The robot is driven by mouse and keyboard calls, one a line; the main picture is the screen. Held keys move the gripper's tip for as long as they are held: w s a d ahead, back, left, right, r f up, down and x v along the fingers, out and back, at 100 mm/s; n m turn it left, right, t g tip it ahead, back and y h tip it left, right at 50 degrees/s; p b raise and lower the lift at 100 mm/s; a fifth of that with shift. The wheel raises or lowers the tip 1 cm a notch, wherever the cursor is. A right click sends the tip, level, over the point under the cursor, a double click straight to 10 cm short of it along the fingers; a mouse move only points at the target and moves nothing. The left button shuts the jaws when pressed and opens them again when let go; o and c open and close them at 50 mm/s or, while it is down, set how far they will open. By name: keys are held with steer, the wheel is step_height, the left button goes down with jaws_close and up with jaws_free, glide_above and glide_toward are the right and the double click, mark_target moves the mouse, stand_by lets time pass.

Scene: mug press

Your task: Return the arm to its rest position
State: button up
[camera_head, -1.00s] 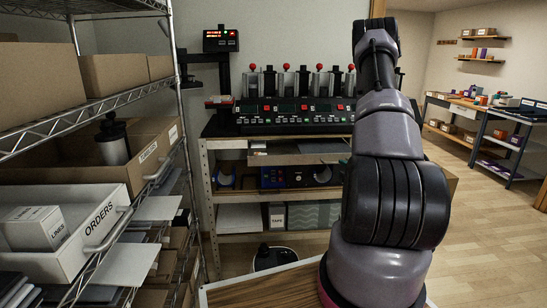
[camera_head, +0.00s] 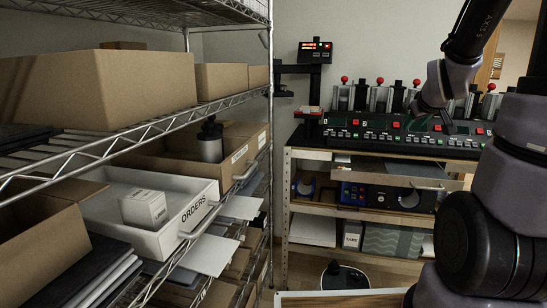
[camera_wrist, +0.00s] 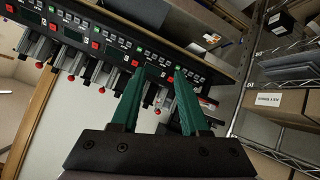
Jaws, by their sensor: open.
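My arm shows at the right side of the head view, bent, with its far part reaching over toward the press bench. My gripper (camera_wrist: 160,74) shows in the wrist view with two green fingers spread apart and nothing between them. Beyond the fingers is the row of presses (camera_wrist: 115,45), which appears upside down there. In the head view the presses (camera_head: 380,95) stand on the bench with red knobs on top, and my arm hides part of their right side.
A wire shelf rack fills the left, holding cardboard boxes (camera_head: 100,85) and a white ORDERS bin (camera_head: 165,235). A display (camera_head: 315,52) stands on a post left of the presses. Trays and boxes lie on the shelves under the bench (camera_head: 375,158). A strip of floor shows below.

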steer(key=s+a+r+m+g+y, duration=0.1)
steer(key=s+a+r, duration=0.3)
steer(key=s+a, duration=0.4)
steer(key=s+a+r+m+g+y, duration=0.2)
steer(key=s+a+r+m+y, duration=0.2)
steer(key=s+a, duration=0.4)
steer(key=s, duration=0.5)
steer(key=shift+s+a+r, duration=0.15)
steer(key=shift+a+r, duration=0.05)
steer(key=shift+r, duration=0.2)
